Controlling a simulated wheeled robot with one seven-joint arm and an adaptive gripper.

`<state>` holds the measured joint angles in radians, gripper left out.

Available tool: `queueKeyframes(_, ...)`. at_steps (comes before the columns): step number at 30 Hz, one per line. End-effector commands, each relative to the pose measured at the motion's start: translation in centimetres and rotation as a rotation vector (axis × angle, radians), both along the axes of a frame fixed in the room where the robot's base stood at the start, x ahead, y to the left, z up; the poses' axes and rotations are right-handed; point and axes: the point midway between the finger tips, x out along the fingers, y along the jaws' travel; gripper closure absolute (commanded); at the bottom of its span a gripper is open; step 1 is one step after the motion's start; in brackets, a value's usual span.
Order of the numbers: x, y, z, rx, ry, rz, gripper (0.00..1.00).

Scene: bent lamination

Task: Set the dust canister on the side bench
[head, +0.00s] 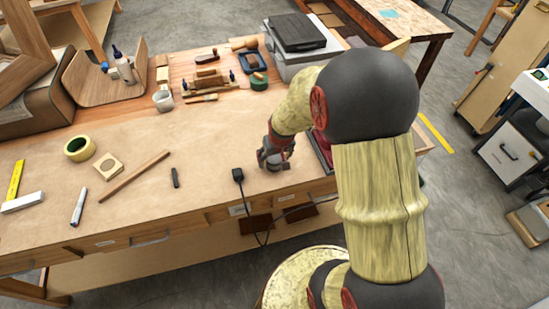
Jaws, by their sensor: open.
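My gripper (275,160) is open, pointing down low over the front right part of the workbench (130,210). Its fingers are small and dark here, and I see nothing clearly between them. I cannot pick out the dust canister with certainty; my arm hides part of the bench's right end. A separate wooden bench (418,22) stands at the top right with a light blue sheet on it, and it may be the side bench.
A grey case with a black lid (297,33) stands at the back right of the workbench. A black plug (238,175) with a cable lies left of my gripper.

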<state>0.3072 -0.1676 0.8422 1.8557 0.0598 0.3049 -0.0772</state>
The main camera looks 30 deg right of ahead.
Motion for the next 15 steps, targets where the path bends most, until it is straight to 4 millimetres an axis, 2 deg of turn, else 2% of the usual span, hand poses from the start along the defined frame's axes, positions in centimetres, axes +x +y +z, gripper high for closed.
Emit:
queueKeyframes(8,0.0,0.0,0.5,0.000,-0.001,0.000,0.37)
queueKeyframes(11,-0.2,0.1,1.6,-0.001,-0.003,0.000,0.37)
queueKeyframes(15,-1.0,0.2,4.2,-0.001,-0.004,0.000,0.37)
